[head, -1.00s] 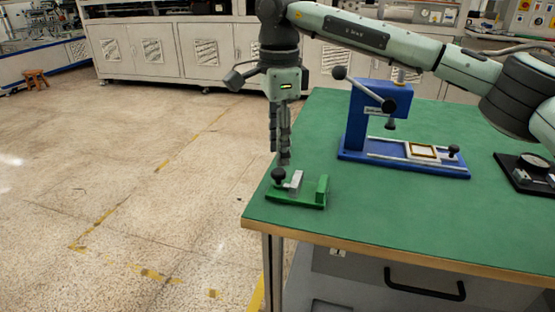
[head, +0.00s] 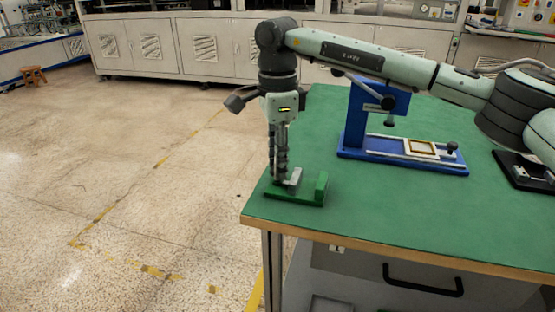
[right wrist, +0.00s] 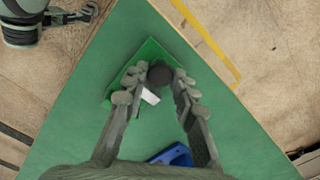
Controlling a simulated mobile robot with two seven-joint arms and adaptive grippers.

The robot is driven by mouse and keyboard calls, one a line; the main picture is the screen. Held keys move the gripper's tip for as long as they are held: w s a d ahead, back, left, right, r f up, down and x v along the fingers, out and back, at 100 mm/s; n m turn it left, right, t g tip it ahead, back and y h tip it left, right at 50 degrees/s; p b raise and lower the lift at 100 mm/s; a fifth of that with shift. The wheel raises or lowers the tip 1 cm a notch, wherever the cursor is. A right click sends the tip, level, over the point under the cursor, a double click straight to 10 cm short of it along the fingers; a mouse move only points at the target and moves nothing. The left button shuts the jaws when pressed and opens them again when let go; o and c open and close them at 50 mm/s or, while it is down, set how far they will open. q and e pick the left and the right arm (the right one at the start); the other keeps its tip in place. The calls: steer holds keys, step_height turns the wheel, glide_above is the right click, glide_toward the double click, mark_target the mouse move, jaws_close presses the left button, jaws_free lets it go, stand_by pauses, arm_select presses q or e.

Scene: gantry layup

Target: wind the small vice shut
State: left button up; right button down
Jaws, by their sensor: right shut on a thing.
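The small vice has a green base (head: 290,196) and lies near the table's left front corner. Its green end block (head: 321,187) stands at the right, and its grey jaw (head: 295,178) is left of that with a gap between them. The vice's dark round knob (right wrist: 160,74) shows in the right wrist view; in the head view my fingers hide it. My right gripper (head: 281,178) points straight down and is shut on the knob. In the right wrist view, part of what looks like my left gripper (right wrist: 75,15) shows at the top left; its opening is unclear.
The green table (head: 400,210) is clear around the vice. A blue press (head: 356,125) with a lever stands behind and to the right. A black device (head: 520,170) is at the right edge. Open floor lies left of the table.

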steer(key=shift+m, duration=0.3)
steer(key=m+b, duration=0.1)
steer(key=m, duration=0.2)
steer(key=shift+m+b, duration=0.3)
steer(key=shift+b, duration=0.1)
steer(key=m+b, duration=0.1)
steer(key=m, duration=0.4)
steer(key=shift+b, duration=0.35)
steer(key=m+b, duration=0.1)
steer(key=m, duration=0.5)
arm_select(q)
steer(key=w+r, duration=0.3)
steer(key=r, duration=0.9)
steer(key=shift+w+d+r+t, duration=0.25)
steer(key=shift+d+t, duration=0.15)
steer(key=shift+d, duration=0.05)
arm_select(e)
steer(key=shift+m, duration=0.3)
arm_select(q)
steer(key=shift+r, duration=0.15)
arm_select(e)
steer(key=c, duration=1.5)
jaws_free()
